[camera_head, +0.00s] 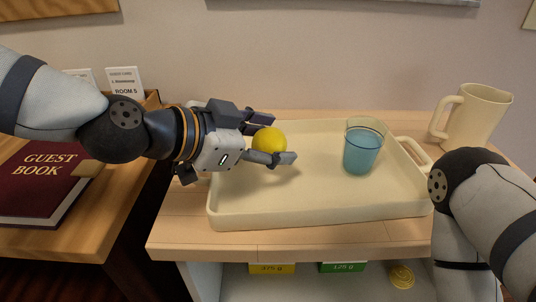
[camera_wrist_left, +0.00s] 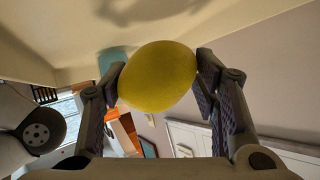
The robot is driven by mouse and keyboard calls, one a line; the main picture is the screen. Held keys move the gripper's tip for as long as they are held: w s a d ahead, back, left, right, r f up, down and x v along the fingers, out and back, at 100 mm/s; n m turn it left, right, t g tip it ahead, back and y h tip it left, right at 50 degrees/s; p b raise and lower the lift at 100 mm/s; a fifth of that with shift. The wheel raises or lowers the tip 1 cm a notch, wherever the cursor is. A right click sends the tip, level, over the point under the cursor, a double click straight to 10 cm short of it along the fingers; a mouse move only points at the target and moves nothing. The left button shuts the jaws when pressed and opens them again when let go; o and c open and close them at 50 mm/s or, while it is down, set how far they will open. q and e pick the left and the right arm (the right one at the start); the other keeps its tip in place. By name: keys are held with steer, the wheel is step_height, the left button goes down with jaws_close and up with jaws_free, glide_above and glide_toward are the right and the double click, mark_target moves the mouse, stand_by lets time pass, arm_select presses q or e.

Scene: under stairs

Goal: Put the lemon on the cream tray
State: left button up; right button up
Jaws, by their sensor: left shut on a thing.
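A yellow lemon (camera_head: 269,142) is held between the fingers of my left gripper (camera_head: 268,139), over the left part of the cream tray (camera_head: 320,205). The lemon (camera_wrist_left: 158,77) also shows in the left wrist view, with a fingertip pressed on each side. A shadow lies on the tray below the gripper; the exact gap between lemon and tray is hard to tell. My right arm comes in at the right edge, but its gripper is out of view.
A glass of blue liquid (camera_head: 363,150) stands on the tray's right half. A cream pitcher (camera_head: 475,118) stands at the back right. A guest book (camera_head: 45,180) lies on the wooden table at left. The tray's front middle is clear.

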arm_select(q)
steer(key=f, duration=0.3)
steer(key=shift+w+a+f+b, duration=0.15)
steer(key=shift+w+f+b, duration=0.15)
steer(key=shift+f, duration=0.1)
steer(key=shift+s+r, duration=0.1)
steer(key=shift+r, duration=0.05)
steer(key=o, duration=1.7)
steer(key=shift+f, duration=0.2)
arm_select(e)
steer(key=shift+s+f, duration=0.45)
arm_select(q)
steer(key=shift+r, duration=0.1)
